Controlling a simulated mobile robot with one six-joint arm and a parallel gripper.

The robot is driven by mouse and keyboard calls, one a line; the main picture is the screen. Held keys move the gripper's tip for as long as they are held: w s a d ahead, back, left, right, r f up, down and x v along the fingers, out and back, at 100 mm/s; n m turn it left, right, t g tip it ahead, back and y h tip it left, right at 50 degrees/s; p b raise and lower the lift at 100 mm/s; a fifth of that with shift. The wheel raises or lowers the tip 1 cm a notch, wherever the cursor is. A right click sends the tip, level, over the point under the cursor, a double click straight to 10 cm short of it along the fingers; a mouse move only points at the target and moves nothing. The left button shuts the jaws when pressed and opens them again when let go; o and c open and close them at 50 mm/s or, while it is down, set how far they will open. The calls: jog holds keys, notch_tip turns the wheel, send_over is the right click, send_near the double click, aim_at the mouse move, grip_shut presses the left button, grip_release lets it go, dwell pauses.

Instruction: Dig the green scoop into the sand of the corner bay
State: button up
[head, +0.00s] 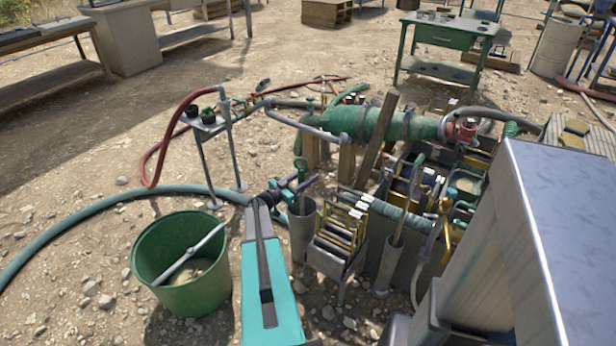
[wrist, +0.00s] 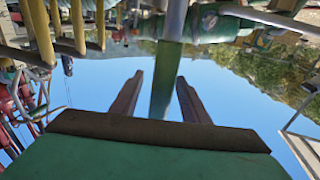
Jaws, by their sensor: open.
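The green scoop's handle (head: 300,166) stands upright out of a grey tube holder (head: 302,230) in the head view; its lower end is hidden in the tube. My gripper (head: 303,184) is at the handle, at the end of my teal arm. In the wrist view, which looks upside down, my gripper (wrist: 160,77) is open with two dark fingers apart. A green handle (wrist: 164,90) with a grey shaft shows between them; contact cannot be told. The mud tank (head: 400,240) with its bays is to the right. I cannot make out the corner bay's sand clearly.
A green bucket (head: 165,262) with a grey tool and sand stands at left. A rack of yellow-handled frames (head: 338,240) is just right of the holder. A green cylinder (head: 378,123) and hoses lie behind. Gravel at the left is mostly open.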

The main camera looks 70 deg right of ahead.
jog(key=v, duration=1.2)
jog(key=shift+a, duration=0.2)
jog(key=shift+w+r, duration=0.1)
jog(key=shift+w, duration=0.1)
dwell(0.3)
